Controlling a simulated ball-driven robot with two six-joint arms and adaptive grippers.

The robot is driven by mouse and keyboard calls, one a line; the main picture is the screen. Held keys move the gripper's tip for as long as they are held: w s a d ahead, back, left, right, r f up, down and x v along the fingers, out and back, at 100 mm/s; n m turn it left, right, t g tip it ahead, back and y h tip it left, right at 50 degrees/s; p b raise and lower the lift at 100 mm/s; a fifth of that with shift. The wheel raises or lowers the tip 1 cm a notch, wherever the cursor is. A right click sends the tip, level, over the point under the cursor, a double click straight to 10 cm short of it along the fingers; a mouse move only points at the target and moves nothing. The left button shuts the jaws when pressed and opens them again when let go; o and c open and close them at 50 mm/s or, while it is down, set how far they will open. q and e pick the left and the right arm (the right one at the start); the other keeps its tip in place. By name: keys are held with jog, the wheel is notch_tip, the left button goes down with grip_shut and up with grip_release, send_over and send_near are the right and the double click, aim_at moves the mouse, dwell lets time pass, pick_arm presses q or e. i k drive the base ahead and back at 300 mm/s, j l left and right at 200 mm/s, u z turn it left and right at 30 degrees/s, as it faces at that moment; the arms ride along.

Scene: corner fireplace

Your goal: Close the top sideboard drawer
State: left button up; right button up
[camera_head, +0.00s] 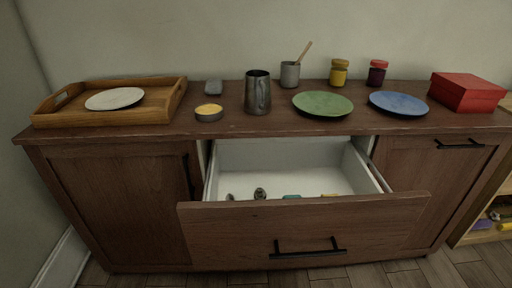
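The top sideboard drawer (230,233) is in the middle of the wooden sideboard (120,200) and is pulled well out. Its white inside shows, with a few small items low behind the front panel, including a dark one (260,193) and a teal one (291,197). The front panel hides most of them. A black bar handle (308,250) is on the drawer front. Neither of my grippers shows in the head view.
On the top stand a wooden tray (160,115) with a pale plate (114,98), a dark jug (257,95), a green plate (323,104), a blue plate (398,103), jars and a red box (467,92). Closed doors flank the drawer. A shelf (487,236) stands at right.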

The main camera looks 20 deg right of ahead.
aim_at(365, 222)
jog(key=z, duration=1)
